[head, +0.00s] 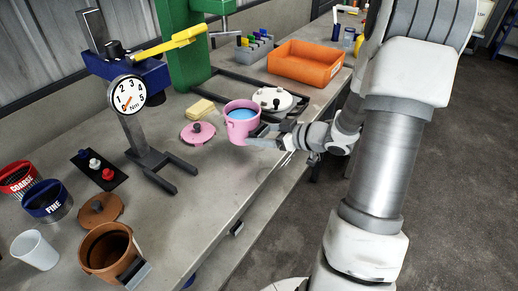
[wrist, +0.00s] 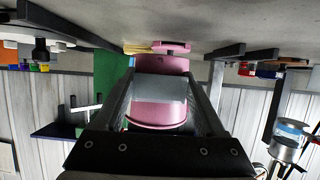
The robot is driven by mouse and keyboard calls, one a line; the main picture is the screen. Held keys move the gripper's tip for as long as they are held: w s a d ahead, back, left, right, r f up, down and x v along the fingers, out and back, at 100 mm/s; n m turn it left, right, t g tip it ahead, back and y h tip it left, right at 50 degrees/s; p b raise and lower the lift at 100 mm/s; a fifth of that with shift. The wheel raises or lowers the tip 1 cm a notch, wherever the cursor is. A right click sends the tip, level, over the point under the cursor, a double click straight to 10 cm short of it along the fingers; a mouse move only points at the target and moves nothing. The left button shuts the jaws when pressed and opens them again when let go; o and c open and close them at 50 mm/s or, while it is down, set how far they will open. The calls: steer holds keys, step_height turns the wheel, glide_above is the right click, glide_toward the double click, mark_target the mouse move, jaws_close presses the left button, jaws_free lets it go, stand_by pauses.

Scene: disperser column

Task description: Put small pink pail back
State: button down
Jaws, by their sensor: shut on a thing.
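The small pink pail (head: 240,128) has blue contents and is upright over the middle of the bench, near its front edge. My gripper (head: 257,138) is shut on it from the right, on a grey block at its side. In the wrist view, which is upside down, the pail (wrist: 158,115) sits between my two fingers, with a pale grey block (wrist: 160,88) in front of it. A pink lid (head: 197,133) with a knob lies on the bench just left of the pail. I cannot tell whether the pail's base touches the bench.
A white round lid (head: 273,99) and yellow sponge-like blocks (head: 201,109) lie behind the pail. An orange tray (head: 306,63) stands farther back. A dial gauge stand (head: 129,95), a brown pail (head: 110,250), a brown lid (head: 100,209) and a white cup (head: 34,250) are at left.

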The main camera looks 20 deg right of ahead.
mark_target(259, 155)
steer(key=shift+w+a+f, duration=0.15)
steer(key=shift+w+f, duration=0.15)
steer(key=shift+w, duration=0.05)
steer(key=shift+f+b, duration=0.85)
steer(key=shift+f, duration=0.95)
steer(key=shift+f, duration=0.2)
jaws_free()
steer(key=shift+s, duration=0.1)
steer(key=shift+r, duration=0.3)
steer(key=p+v, duration=0.3)
steer(key=v, duration=0.9)
steer(key=shift+f, duration=0.2)
